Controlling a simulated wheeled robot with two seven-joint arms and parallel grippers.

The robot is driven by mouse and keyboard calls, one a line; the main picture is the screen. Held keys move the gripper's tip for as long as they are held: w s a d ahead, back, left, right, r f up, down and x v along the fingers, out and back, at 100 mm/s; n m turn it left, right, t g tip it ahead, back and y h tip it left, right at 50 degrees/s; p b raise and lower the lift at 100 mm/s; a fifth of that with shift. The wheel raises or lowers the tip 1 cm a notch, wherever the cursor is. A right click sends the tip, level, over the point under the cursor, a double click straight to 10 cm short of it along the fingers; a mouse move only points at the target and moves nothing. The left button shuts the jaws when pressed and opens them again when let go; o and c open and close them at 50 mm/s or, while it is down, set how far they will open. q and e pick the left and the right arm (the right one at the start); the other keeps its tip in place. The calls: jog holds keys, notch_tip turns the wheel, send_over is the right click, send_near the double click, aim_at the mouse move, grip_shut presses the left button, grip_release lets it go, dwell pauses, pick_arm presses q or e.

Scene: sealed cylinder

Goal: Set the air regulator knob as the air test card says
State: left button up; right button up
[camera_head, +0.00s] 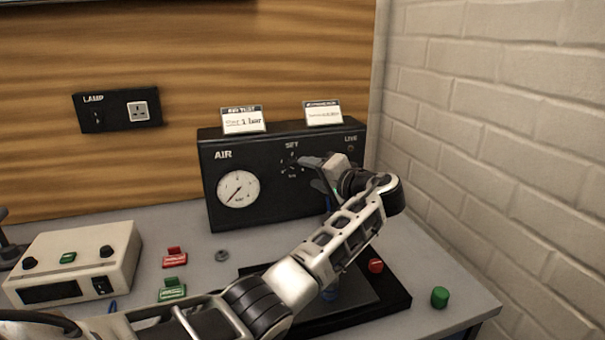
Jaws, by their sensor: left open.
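The black air regulator box (226,160) stands at the back of the bench against the wooden wall. Its white gauge (238,189) is on the left of the front face, with a dark needle. The regulator knob (291,163) sits under the word SET, ringed by small white marks; its pointer is too small to read. The air test card (243,121) stands on top of the box; its handwriting appears to read 1 bar. My left gripper (312,168) is open just right of the knob, close to the box front; contact cannot be told. My right gripper is not in view.
A second card (323,114) stands on the box, unreadable. A lamp panel (117,110) is on the wall. A beige unit (75,262), red and green clips, a red cap (376,266) and a green cylinder (440,297) are on the bench. A brick wall (500,120) closes the right.

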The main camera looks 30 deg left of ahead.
pick_arm(q)
jog(key=b+v, duration=0.1)
jog(key=v, duration=0.9)
jog(key=shift+d+b, duration=0.25)
jog(key=shift+b, duration=0.15)
jog(key=shift+s, duration=0.15)
